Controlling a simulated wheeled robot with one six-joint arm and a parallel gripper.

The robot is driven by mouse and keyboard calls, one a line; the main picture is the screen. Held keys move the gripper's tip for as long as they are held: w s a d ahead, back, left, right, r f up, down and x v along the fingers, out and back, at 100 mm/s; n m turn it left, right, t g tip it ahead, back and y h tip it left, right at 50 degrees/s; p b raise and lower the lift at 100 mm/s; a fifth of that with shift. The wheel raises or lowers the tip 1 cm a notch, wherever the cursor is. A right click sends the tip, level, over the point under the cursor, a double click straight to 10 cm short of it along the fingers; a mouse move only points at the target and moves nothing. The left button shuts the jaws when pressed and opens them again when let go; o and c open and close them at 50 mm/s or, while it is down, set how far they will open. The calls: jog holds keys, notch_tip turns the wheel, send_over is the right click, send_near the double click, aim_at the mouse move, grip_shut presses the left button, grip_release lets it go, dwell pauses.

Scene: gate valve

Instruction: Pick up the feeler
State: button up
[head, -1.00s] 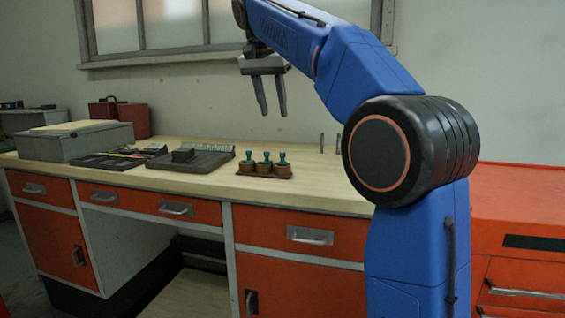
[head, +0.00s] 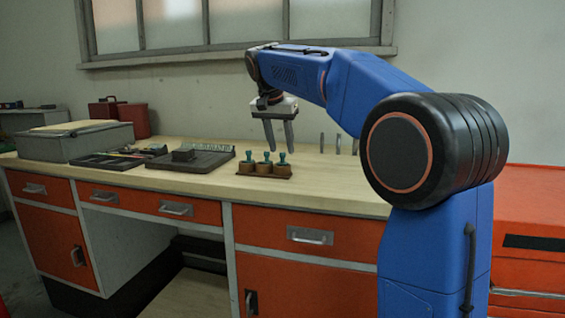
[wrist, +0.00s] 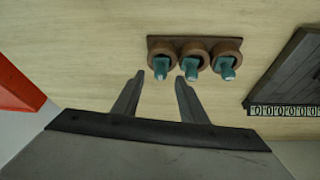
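No thing in view is plainly recognisable as the feeler. Three teal-topped pieces stand upright in round brown cups on a small dark rack (head: 264,174) on the bench. The rack also shows at the top middle of the wrist view (wrist: 194,41), with the teal pieces (wrist: 191,66) pointing toward my gripper. My gripper (head: 282,147) hangs above the bench, fingers down, just above and slightly right of the rack in the head view. Its two fingers are apart with nothing between them. In the wrist view the fingertips (wrist: 159,78) lie just below the left and middle teal pieces.
A dark plate (head: 192,160) with a numbered strip lies left of the rack. Further left are a tool tray (head: 110,159), a grey box (head: 75,141) and a red case (head: 133,117). Thin upright grey pieces (head: 322,142) stand at the back. The bench front (head: 300,192) is clear.

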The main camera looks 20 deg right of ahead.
jog(key=shift+w+d+f, duration=0.15)
jog(key=shift+w+f, duration=0.05)
jog(key=shift+f, duration=0.5)
jog(key=shift+c, duration=0.4)
grip_shut()
jog(key=shift+r, duration=0.15)
